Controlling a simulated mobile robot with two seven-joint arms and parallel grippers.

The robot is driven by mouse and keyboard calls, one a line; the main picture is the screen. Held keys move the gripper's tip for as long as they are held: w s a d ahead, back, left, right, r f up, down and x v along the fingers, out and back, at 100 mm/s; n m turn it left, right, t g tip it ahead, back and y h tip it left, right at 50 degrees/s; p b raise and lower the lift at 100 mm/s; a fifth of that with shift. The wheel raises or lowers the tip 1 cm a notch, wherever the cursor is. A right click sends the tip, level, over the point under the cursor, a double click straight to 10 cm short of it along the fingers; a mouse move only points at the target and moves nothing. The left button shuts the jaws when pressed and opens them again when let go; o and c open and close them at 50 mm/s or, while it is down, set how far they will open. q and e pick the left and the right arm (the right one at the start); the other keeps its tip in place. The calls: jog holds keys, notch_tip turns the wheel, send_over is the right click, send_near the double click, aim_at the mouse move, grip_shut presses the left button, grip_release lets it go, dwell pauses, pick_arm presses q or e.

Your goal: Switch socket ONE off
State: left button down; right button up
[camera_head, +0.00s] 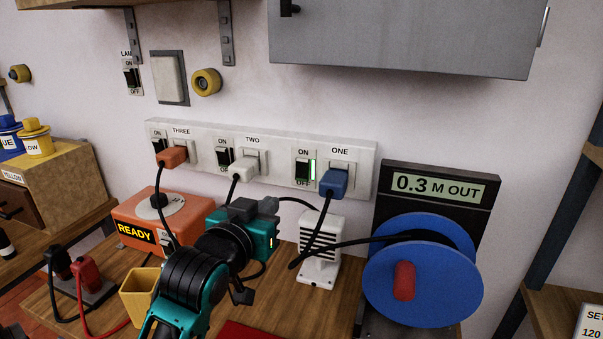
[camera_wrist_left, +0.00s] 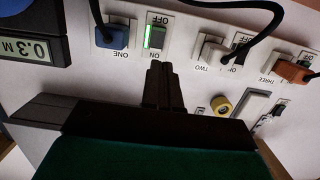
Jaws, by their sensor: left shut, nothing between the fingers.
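Socket ONE (camera_head: 359,165) is at the right end of the white wall strip, with a blue plug (camera_head: 333,184) in it. Its black rocker switch (camera_head: 302,169), marked ON above and OFF below, has a green light lit beside it. The switch also shows in the left wrist view (camera_wrist_left: 158,38), upside down. My left gripper (camera_head: 267,207) is in front of the strip, lower and to the left of this switch. In the left wrist view its dark fingers (camera_wrist_left: 160,70) are shut and empty, pointing towards the switch, apparently short of it. My right gripper is out of view.
Socket TWO (camera_head: 251,160) with a white plug and socket THREE (camera_head: 180,147) with an orange plug are to the left. A blue cable reel (camera_head: 420,285) stands at the right below a display reading 0.3 M OUT. A white device (camera_head: 320,250) and loose cables are near my gripper.

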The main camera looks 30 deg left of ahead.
aim_at(300, 176)
pick_arm(q)
jog(key=shift+s+r, duration=0.1)
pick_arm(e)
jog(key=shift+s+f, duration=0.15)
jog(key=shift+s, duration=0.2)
pick_arm(q)
jog(key=x, duration=1.4)
jog(key=shift+a, duration=0.1)
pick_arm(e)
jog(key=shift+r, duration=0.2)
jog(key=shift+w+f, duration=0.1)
